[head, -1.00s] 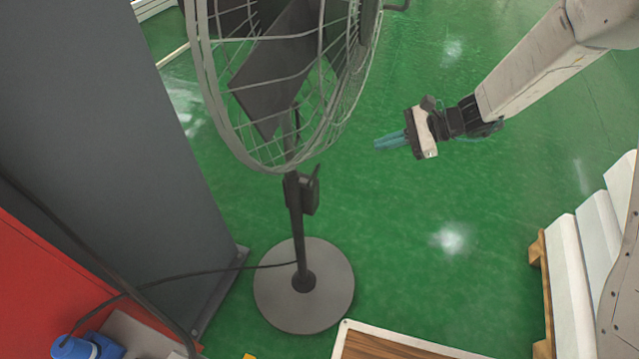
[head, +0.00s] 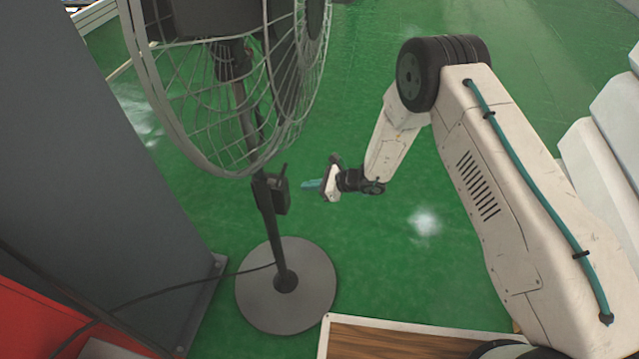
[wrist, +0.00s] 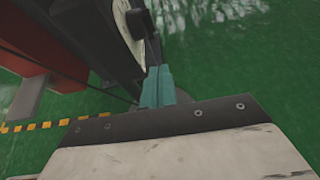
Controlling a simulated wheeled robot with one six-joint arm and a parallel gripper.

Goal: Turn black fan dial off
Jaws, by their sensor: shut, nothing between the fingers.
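The black fan stands on a round grey base (head: 286,300), with its wire cage (head: 205,115) above a dark pole. A small black control box (head: 277,193) sits on the pole, just below the cage. My gripper (head: 307,184) is just right of this box, fingers pointing left at it, with a small gap in the head view. In the wrist view, the teal fingers (wrist: 158,86) are shut and empty. Just beyond the tips is a pale round plate (wrist: 124,24) with a dark knob-like piece, which looks like the dial. Its setting cannot be read.
A tall grey panel (head: 95,150) stands left of the fan, and a red surface (head: 35,315) lies at lower left. A black cord (head: 170,291) runs left from the fan. A wood-topped platform (head: 390,340) is in front. White stacked blocks (head: 590,150) stand at right. Green floor lies open behind.

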